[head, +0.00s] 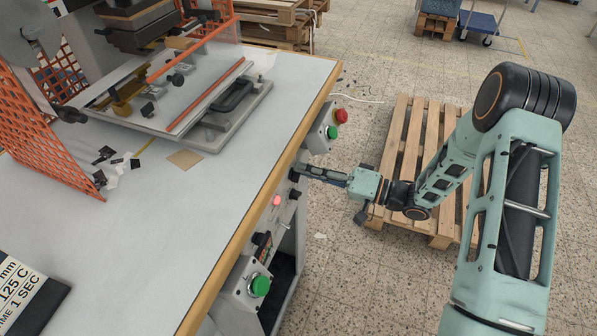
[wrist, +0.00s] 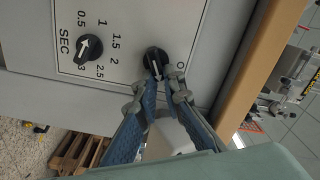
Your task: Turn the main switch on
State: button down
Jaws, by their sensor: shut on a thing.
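The main switch is a black rotary knob (wrist: 155,58) with a white pointer line, on the grey front panel in the wrist view. An "O" mark is printed beside it. My gripper (wrist: 160,84) has its two blue fingers on either side of the knob and is shut on it. In the head view my gripper (head: 298,173) reaches the panel under the table's right edge, and the knob there is mostly hidden by the fingers. Whether the switch is on cannot be told for sure.
A timer dial (wrist: 89,48) marked SEC sits beside the knob. A small pink-red lamp (head: 277,201) and a green button (head: 260,286) are nearer on the panel side. A red button (head: 341,115) is farther back. A wooden pallet (head: 400,130) lies below my arm.

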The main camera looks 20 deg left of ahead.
jog(key=shift+a+f+m+p, duration=0.15)
jog(key=shift+m+p, duration=0.35)
jog(key=shift+m, duration=0.4)
jog(key=shift+m+p, duration=0.85)
jog(key=shift+m, duration=0.35)
jog(key=c, duration=2)
grip_release()
jog(key=shift+f, duration=0.15)
jog(key=shift+o, duration=0.2)
jog(key=d, duration=1)
jog(key=shift+s, duration=0.35)
jog(key=shift+d, duration=0.1)
